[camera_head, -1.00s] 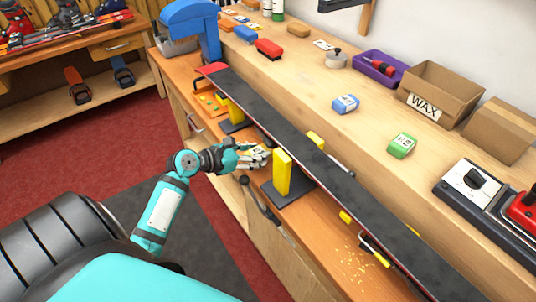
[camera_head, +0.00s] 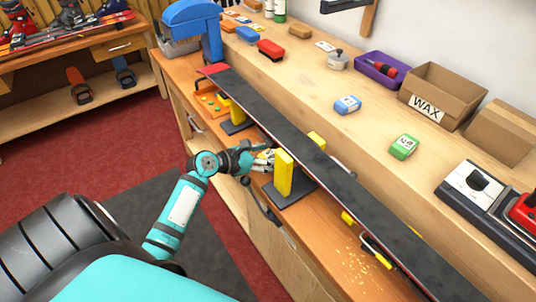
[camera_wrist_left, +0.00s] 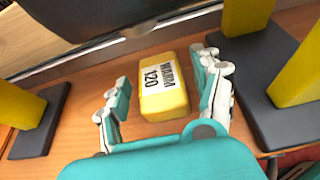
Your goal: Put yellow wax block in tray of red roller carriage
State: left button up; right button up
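The yellow wax block (camera_wrist_left: 163,92), with a white printed label, lies on the bench below the ski in the left wrist view. My left gripper (camera_wrist_left: 160,98) is open, with one finger on each side of the block and gaps between. In the head view the left gripper (camera_head: 264,160) is low beside a yellow vise post, and the block is hidden or too small to make out. A red part (camera_head: 524,212) on a dark machine at the right edge may be the roller carriage; its tray cannot be made out. My right gripper is not in view.
A long dark ski or board (camera_head: 320,165) spans the bench above yellow vise posts (camera_head: 284,174) on dark bases. Blue (camera_head: 347,105) and green (camera_head: 404,146) blocks, a cardboard WAX box (camera_head: 440,95) and a purple tray (camera_head: 381,70) stand on the upper shelf.

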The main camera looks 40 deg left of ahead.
pick_arm(q)
jog(key=shift+r, duration=0.1)
jog(key=v, duration=1.1)
jog(key=shift+o, duration=0.4)
jog(key=shift+s+a+r, duration=0.15)
jog(key=shift+s+r, duration=0.1)
jog(key=shift+s, duration=0.1)
jog(key=s+r+p, duration=0.2)
jog(key=s+p, duration=0.2)
jog(key=x, duration=1)
jog(key=shift+w+a+f, duration=0.15)
jog(key=shift+w+a, duration=0.05)
jog(key=shift+w, duration=0.1)
jog(key=shift+a+f+p+x, duration=0.1)
jog(key=shift+a+x, duration=0.05)
jog(key=shift+x, duration=0.8)
jog(key=shift+a+f+p+x, duration=0.1)
jog(key=shift+a+x, duration=0.05)
jog(key=shift+x, duration=0.8)
jog(key=shift+a+f+p+x, duration=0.1)
jog(key=shift+a+x, duration=0.05)
jog(key=shift+x, duration=0.85)
jog(key=shift+r, duration=0.1)
jog(key=shift+c, duration=0.4)
